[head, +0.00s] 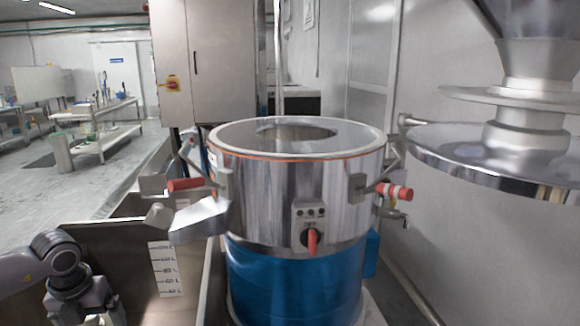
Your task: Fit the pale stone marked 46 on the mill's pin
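The mill (290,205) stands in the middle of the head view, a steel drum on a blue base. Its top is uncovered, with a wide pale rim and a round opening (295,133) in the middle. I cannot make out a pin inside from this angle. No pale stone marked 46 shows in this view. Part of my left arm shows at the lower left, beside the steel bin and away from the mill. Its gripper is not visible. My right arm and gripper are not in view.
A round steel lid (490,160) under a hopper hangs raised at the right. Red-handled clamps (185,184) (395,191) stick out from the mill's sides. A spout (200,218) points over a steel bin (120,255) with a litre scale. A cabinet (205,60) stands behind.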

